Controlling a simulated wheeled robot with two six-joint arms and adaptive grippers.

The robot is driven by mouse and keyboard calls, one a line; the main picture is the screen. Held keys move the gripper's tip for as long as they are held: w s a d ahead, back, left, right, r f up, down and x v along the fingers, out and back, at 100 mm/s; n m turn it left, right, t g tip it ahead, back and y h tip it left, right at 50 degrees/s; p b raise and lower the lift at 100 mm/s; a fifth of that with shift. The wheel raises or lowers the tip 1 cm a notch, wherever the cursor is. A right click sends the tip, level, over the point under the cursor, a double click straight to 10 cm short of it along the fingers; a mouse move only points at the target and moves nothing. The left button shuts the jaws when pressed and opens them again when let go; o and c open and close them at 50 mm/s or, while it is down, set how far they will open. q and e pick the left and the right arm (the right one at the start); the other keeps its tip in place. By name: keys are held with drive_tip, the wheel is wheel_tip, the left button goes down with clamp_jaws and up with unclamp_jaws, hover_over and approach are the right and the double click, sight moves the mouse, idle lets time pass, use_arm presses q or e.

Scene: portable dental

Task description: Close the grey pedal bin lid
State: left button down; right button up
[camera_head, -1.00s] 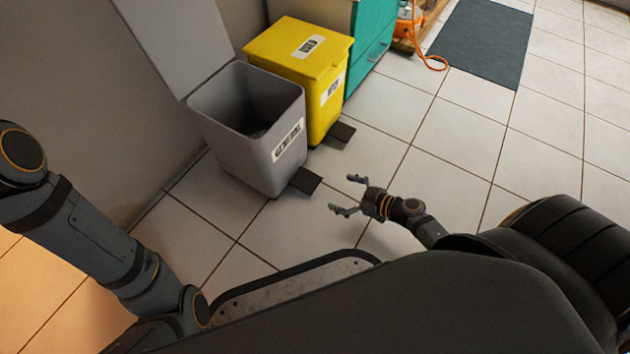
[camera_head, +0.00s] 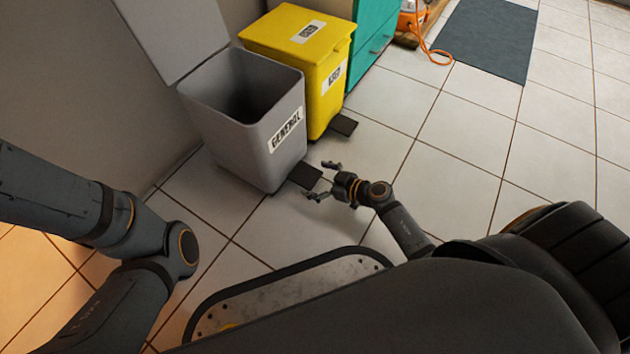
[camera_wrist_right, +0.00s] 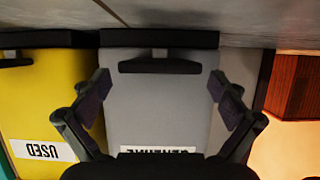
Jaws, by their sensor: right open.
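The grey pedal bin (camera_head: 247,115) stands on the tiles by the wall, labelled GENERAL. Its grey lid (camera_head: 172,32) stands open, tilted up and back on the wall side, and the bin's inside shows dark. A black pedal (camera_head: 305,176) juts from its base. My right gripper (camera_head: 318,180) is open and empty, low in front of the bin, close to the pedal. In the right wrist view the grey bin's front (camera_wrist_right: 155,100) shows upside down between the open fingers. Whether they touch it I cannot tell. My left arm is at the left, its gripper out of view.
A yellow bin (camera_head: 300,55) with a shut lid and its own pedal (camera_head: 343,125) stands right beside the grey bin. A teal cabinet (camera_head: 375,35), an orange cable (camera_head: 432,52) and a dark mat (camera_head: 488,40) lie beyond. The tiled floor at right is clear.

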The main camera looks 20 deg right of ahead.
drive_tip(key=c, duration=1.7)
drive_tip(key=shift+r+p, duration=0.1)
drive_tip(key=shift+p, duration=0.65)
drive_tip(key=shift+f+p, duration=0.35)
drive_tip(key=shift+f, duration=0.15)
drive_tip(key=shift+s+f, duration=0.1)
drive_tip(key=shift+f, duration=0.1)
drive_tip(key=o, duration=1.7)
drive_tip(key=shift+r, duration=0.1)
drive_tip(key=v, duration=1.2)
